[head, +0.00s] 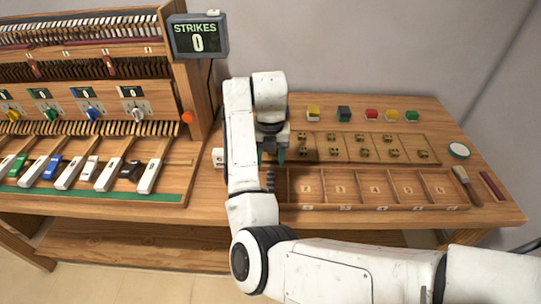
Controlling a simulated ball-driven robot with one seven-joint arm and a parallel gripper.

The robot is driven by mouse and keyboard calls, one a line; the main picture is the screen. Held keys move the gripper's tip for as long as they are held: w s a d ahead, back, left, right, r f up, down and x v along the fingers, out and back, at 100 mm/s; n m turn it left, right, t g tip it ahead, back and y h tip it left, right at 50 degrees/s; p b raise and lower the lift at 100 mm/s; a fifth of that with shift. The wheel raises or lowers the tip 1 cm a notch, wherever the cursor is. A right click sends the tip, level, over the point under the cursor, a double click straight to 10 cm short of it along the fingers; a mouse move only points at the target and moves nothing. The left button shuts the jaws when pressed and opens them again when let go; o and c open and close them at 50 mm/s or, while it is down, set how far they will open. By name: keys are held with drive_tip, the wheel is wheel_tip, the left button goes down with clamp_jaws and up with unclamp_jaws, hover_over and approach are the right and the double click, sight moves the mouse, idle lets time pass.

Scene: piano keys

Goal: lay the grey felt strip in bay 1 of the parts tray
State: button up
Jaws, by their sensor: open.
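My gripper (271,157) points down at the left end of the parts tray, with its teal fingertips apart. The parts tray (375,208) is a wooden box with a row of numbered bays along the bench front. The bays from 2 rightward look empty. Bay 1, at the left end, is mostly hidden by my arm. A small dark grey ribbed shape (271,182) shows beside my arm at that end; I cannot tell whether it is the felt strip or part of my arm. No grey felt strip is clearly seen elsewhere.
A wooden rack (418,143) with several brass parts lies behind the bays. Several coloured blocks (371,115) stand at the back. A round tin (459,150), a brush (466,185) and a dark red strip (491,186) lie at right. The keyboard (110,175) and strikes display (197,38) are left.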

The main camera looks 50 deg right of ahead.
drive_tip(key=s+f+m+h, duration=0.1)
drive_tip(key=s+f+m, duration=0.1)
drive_tip(key=s+m, duration=0.2)
drive_tip(key=s+f+m+h, duration=0.1)
drive_tip(key=s+f+m, duration=0.2)
drive_tip(key=m, duration=0.2)
drive_tip(key=s+f+m+h, duration=0.1)
drive_tip(key=s+f+m, duration=0.1)
drive_tip(key=s+m, duration=0.2)
drive_tip(key=shift+s+a+f+m+t, duration=0.2)
drive_tip(key=shift+s+f+m+t, duration=0.05)
drive_tip(key=shift+s+m+t, duration=0.1)
drive_tip(key=s+a+f+m+y, duration=0.1)
drive_tip(key=s+a+f+m, duration=0.1)
drive_tip(key=s+a+m, duration=0.4)
drive_tip(key=s+a+f+m+y, duration=0.1)
drive_tip(key=s+a+f+m, duration=0.2)
drive_tip(key=s+a+m, duration=0.3)
drive_tip(key=s+a, duration=0.2)
drive_tip(key=shift+s+a+f+y, duration=0.25)
drive_tip(key=shift+s+a+y, duration=0.05)
drive_tip(key=shift+s+y, duration=0.1)
drive_tip(key=shift+c, duration=0.2)
